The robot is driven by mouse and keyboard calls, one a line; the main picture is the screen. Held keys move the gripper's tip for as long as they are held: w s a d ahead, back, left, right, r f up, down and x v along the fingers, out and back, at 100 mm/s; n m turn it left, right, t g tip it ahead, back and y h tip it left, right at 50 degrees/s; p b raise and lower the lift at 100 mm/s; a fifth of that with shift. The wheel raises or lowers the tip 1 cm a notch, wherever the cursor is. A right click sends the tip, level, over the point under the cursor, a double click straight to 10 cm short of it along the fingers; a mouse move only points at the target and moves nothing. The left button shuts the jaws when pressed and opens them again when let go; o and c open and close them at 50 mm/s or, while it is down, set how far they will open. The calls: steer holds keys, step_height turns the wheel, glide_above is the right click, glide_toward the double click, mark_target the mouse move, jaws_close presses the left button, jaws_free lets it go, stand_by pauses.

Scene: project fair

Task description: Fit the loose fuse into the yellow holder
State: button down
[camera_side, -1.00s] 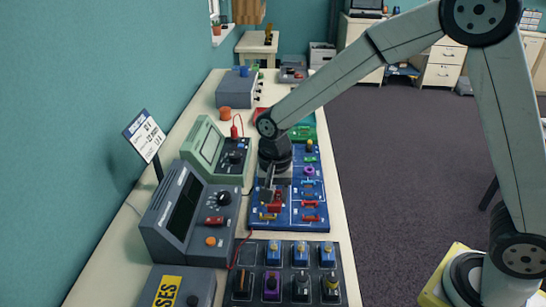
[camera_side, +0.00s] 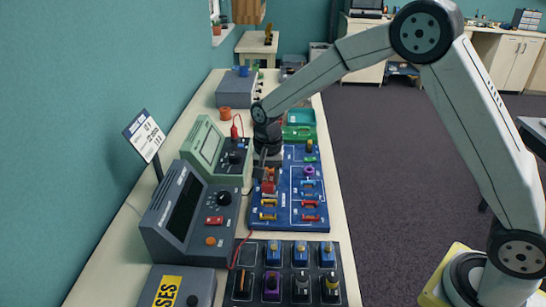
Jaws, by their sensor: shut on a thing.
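My gripper (camera_side: 264,168) is over the upper left part of the blue board (camera_side: 290,222), its jaws pointing down. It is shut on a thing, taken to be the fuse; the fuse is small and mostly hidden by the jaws. Orange and red parts show just below and beside the jaws, and I cannot tell which belong to the board. Yellow fittings (camera_side: 268,216) lie at the left of the board, nearer the camera than the gripper. I cannot tell which of them is the yellow holder or whether it is empty.
A dark tray (camera_side: 257,298) with several plugs stands in front of the board. A grey meter (camera_side: 180,205) and a green instrument (camera_side: 208,150) stand close on the left. A green tray (camera_side: 300,118) lies behind the board. Red and blue parts sit on the board's right half.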

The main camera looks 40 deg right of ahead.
mark_target(269, 209)
steer(key=shift+f, duration=3.55)
steer(key=shift+f, duration=0.7)
stand_by(0.3)
jaws_free()
steer(key=shift+r, duration=0.1)
stand_by(0.4)
steer(key=shift+r, duration=3.9)
steer(key=shift+s, duration=0.1)
